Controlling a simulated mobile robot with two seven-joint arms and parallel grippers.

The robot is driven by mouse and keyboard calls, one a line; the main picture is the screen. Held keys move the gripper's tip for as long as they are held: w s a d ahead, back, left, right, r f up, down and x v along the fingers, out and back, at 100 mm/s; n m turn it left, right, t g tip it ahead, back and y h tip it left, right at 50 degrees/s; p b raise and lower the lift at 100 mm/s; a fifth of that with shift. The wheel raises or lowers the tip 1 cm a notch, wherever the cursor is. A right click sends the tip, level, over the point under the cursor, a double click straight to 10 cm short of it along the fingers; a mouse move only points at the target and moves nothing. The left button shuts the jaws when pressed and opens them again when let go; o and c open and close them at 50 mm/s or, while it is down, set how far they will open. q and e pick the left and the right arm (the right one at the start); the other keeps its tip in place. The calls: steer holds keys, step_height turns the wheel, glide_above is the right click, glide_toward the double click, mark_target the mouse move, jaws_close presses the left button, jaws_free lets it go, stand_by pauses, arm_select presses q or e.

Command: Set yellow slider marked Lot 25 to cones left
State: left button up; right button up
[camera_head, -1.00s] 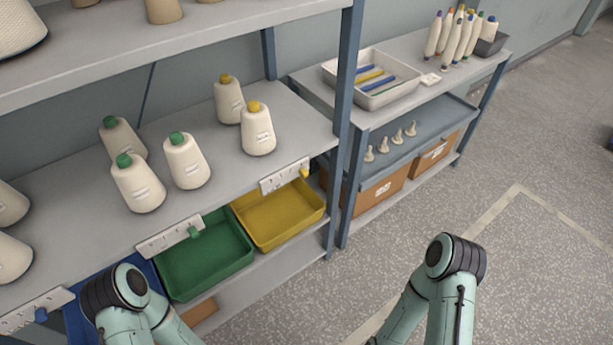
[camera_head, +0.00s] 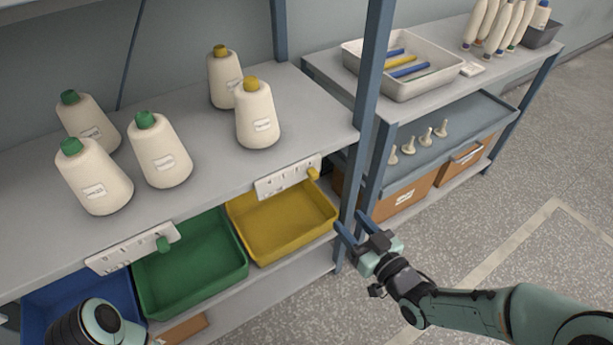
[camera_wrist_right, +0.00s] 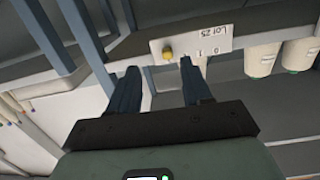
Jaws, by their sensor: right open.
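The yellow slider (camera_head: 313,174) is a small knob at the right end of its white scale plate (camera_head: 280,181), on the shelf edge above the yellow bin. The right wrist view shows the plate upside down, marked Lot 25 (camera_wrist_right: 215,36), with the yellow knob (camera_wrist_right: 168,53) at its left end there. Two cones with yellow tops (camera_head: 257,116) stand on the shelf above. My right gripper (camera_head: 351,220) is open and empty, to the right of and below the slider, apart from it. In the right wrist view its fingers (camera_wrist_right: 160,66) point toward the plate. My left gripper is not in view.
A blue shelf post (camera_head: 371,105) stands close to my right gripper. The yellow bin (camera_head: 285,255) and green bin (camera_head: 190,303) sit below. A green slider (camera_head: 163,244) is on the neighbouring plate. Cones with green tops (camera_head: 160,155) stand at left. Open floor lies right.

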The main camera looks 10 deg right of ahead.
mark_target(316, 177)
steer(key=shift+n+t+y, duration=0.5)
steer(key=r+x, duration=0.1)
steer(key=x, duration=0.8)
steer(key=r+x, duration=0.1)
steer(key=x, duration=0.3)
steer(key=shift+w+a+r, duration=0.2)
steer(key=shift+w+r, duration=0.1)
jaws_close()
